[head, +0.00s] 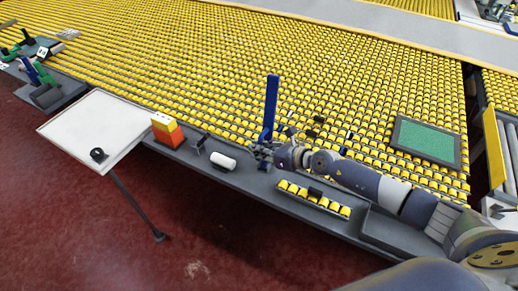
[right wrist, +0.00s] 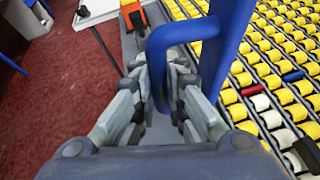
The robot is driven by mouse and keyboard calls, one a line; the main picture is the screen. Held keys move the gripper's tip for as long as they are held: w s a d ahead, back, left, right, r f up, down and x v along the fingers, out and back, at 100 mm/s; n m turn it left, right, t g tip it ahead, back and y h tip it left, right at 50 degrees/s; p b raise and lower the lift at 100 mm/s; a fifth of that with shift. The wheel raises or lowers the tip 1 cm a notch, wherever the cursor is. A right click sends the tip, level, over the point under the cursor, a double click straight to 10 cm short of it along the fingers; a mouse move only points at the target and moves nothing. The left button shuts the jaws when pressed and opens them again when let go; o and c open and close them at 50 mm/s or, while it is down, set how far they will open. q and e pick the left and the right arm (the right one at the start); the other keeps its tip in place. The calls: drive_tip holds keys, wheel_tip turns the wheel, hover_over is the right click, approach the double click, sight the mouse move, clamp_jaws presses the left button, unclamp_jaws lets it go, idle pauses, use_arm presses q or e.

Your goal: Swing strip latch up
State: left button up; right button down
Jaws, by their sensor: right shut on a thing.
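The strip latch is a blue bar (head: 271,100) that stands upright at the near edge of the yellow roller bed. In the right wrist view its blue looped handle (right wrist: 160,62) runs between my finger pads, and the thick blue bar (right wrist: 228,45) rises at the right. My right gripper (head: 261,150) is at the foot of the bar and shut on the handle; it also shows in the right wrist view (right wrist: 165,90). The latch's pivot is hidden behind the gripper. My left gripper is not in view.
A white side table (head: 95,125) stands at the left. An orange and yellow block (head: 166,129) and a white roll (head: 223,162) lie on the grey ledge (head: 250,183). A green panel (head: 427,139) rests on the rollers at the right. Red floor is clear in front.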

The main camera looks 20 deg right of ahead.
drive_tip(key=shift+s+a+f, duration=0.15)
drive_tip(key=shift+f, duration=0.05)
drive_tip(key=c, duration=1.6)
unclamp_jaws()
drive_tip(key=shift+c, duration=0.2)
drive_tip(key=shift+r, duration=0.1)
drive_tip(key=v, duration=1.2)
